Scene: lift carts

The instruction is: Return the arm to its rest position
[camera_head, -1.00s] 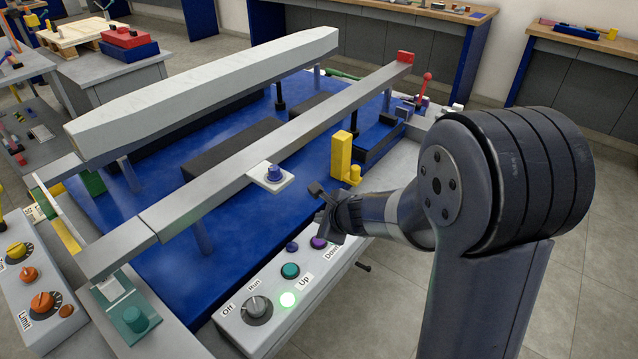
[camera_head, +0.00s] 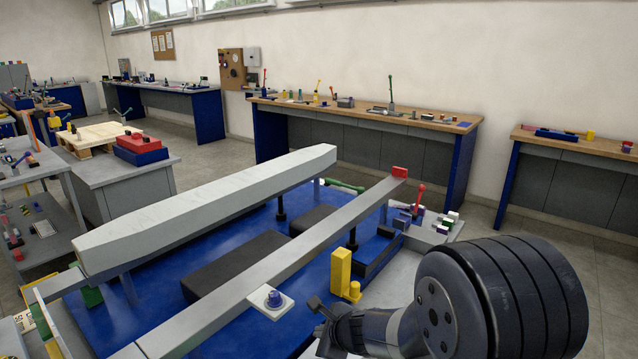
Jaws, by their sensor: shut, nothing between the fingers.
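My arm comes in from the lower right in the head view, with its large dark ribbed joint nearest the camera. My gripper (camera_head: 322,322) is at the bottom centre, pointing left. Its fingers look small and dark and hold nothing. It is above the near side of the blue lift cart bed (camera_head: 310,262), to the right of a white plate with a blue knob (camera_head: 273,299) on the grey rail. The gripper looks apart from the rail and from the yellow block (camera_head: 341,268) behind it. The lower part of my arm is cut off by the frame edge.
A long grey beam (camera_head: 215,208) and a thinner grey rail (camera_head: 300,246) with a red end block (camera_head: 400,172) span the cart. A red lever (camera_head: 420,195) and small blocks stand at its far right corner. Workbenches (camera_head: 365,112) line the back wall; open floor lies between.

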